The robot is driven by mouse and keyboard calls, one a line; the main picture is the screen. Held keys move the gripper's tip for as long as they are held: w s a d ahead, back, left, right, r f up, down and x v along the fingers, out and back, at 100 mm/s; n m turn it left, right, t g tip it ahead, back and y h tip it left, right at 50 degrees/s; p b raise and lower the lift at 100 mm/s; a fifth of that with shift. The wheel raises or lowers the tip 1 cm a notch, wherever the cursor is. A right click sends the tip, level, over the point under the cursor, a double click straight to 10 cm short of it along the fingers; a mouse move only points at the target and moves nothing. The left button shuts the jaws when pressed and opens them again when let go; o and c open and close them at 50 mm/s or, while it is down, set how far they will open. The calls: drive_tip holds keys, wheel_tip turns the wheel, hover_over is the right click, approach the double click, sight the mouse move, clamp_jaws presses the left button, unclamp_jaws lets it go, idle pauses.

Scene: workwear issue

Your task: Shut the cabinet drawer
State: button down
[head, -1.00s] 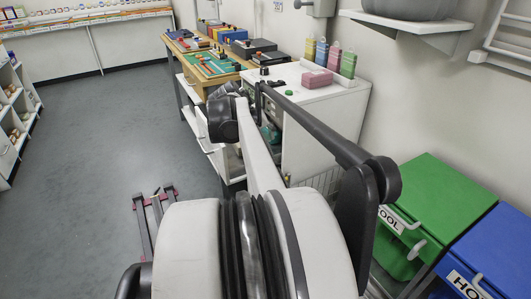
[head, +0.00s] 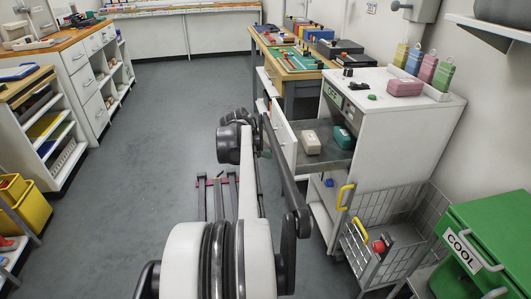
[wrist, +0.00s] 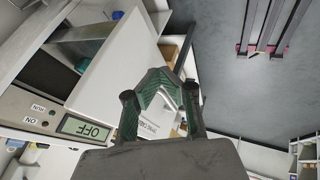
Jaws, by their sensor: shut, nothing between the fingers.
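The white cabinet (head: 395,150) stands right of centre in the head view. Its drawer is open; the drawer's white front panel (head: 283,130) stands out from the cabinet body. A beige box (head: 312,143) and a teal box (head: 343,137) lie in the drawer. In the wrist view, the drawer's white panel (wrist: 118,62) is beside my gripper, with a teal item (wrist: 82,66) behind it and an OFF display (wrist: 85,128) on the cabinet. My gripper (wrist: 160,80) is shut and empty, its tips overlapping the panel's edge; I cannot tell whether they touch. In the head view my arm mostly hides it.
A wire basket (head: 375,262) with yellow handles stands out below the drawer. A green bin (head: 490,230) is at right. A workbench (head: 300,72) is behind. Floor at left (head: 150,150) is clear.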

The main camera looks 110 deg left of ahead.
sight(287, 160)
drive_tip(key=w+a+f, duration=0.1)
drive_tip(key=w, duration=0.1)
drive_tip(key=w+a+f+b, duration=0.1)
drive_tip(key=w+a+f, duration=0.1)
drive_tip(key=shift+a+b, duration=0.25)
drive_tip(key=shift+b, duration=0.05)
drive_tip(key=shift+w+a+r, duration=0.1)
drive_tip(key=shift+w+r, duration=0.05)
drive_tip(key=shift+w, duration=0.1)
